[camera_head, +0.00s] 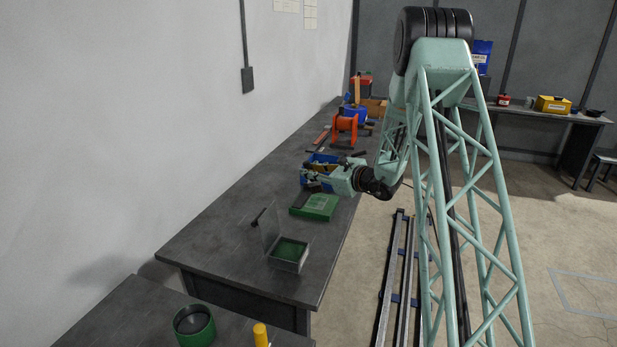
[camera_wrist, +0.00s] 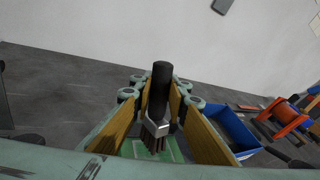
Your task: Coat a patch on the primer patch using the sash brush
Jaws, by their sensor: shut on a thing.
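My gripper (camera_head: 318,182) is shut on the sash brush, above the far edge of a flat green panel on the bench. In the wrist view the brush (camera_wrist: 160,85) has a dark round handle, a metal ferrule and brown bristles, and stands between the wooden-faced fingers. The green panel (camera_head: 317,207), which seems to be the primer patch, also shows below the bristles in the wrist view (camera_wrist: 172,151). I cannot tell whether the bristles touch it. The brush is hard to make out in the head view.
A grey box (camera_head: 289,265) with green inside and its lid up stands nearer on the bench. A blue bin (camera_wrist: 231,130) is close beside the gripper. An orange reel (camera_head: 344,127) stands farther back. The wall runs along the bench's left.

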